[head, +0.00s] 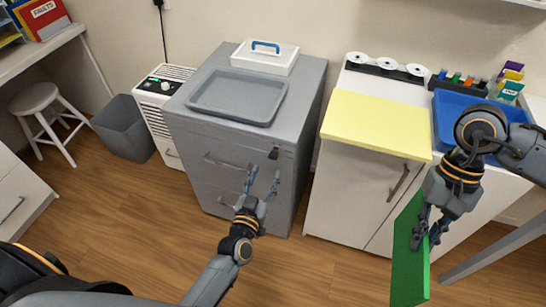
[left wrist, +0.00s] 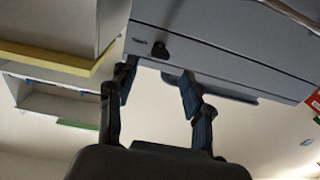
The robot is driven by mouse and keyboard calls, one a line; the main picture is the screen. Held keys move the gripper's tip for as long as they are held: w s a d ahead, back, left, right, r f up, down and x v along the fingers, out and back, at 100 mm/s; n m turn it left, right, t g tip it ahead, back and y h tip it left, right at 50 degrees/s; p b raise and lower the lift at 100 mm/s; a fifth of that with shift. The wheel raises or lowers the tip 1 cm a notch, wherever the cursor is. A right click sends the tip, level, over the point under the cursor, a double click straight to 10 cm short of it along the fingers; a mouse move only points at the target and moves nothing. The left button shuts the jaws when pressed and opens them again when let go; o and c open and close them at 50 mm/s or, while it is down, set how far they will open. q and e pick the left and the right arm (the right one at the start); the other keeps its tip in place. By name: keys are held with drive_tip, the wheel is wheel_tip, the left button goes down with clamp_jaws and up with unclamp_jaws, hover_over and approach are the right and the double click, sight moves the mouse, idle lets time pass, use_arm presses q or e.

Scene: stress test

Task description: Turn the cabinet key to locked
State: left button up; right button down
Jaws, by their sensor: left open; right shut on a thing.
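The grey drawer cabinet (head: 190,138) stands left of centre in the head view; its front also shows, turned over, in the left wrist view (left wrist: 225,45). A small dark key or lock (head: 274,153) sits near the top right of its front, and shows as a dark knob in the left wrist view (left wrist: 160,50). Its turn angle is too small to read. My left gripper (head: 262,183) is open and empty, just below and in front of the lock, apart from it. My right gripper (head: 427,236) is shut on a green board (head: 408,262) at the right.
A grey tray (head: 205,103) and a white lidded box (head: 265,66) with a blue handle rest on the cabinet. A white cupboard (head: 345,190) with a yellow top stands to the right. A bin (head: 123,135) and a stool (head: 50,118) stand left. The wooden floor in front is clear.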

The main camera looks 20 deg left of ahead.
sight(273, 156)
use_arm(q)
drive_tip(key=w, duration=0.7)
drive_tip(key=shift+w, duration=0.4)
drive_tip(key=shift+c, duration=0.4)
clamp_jaws()
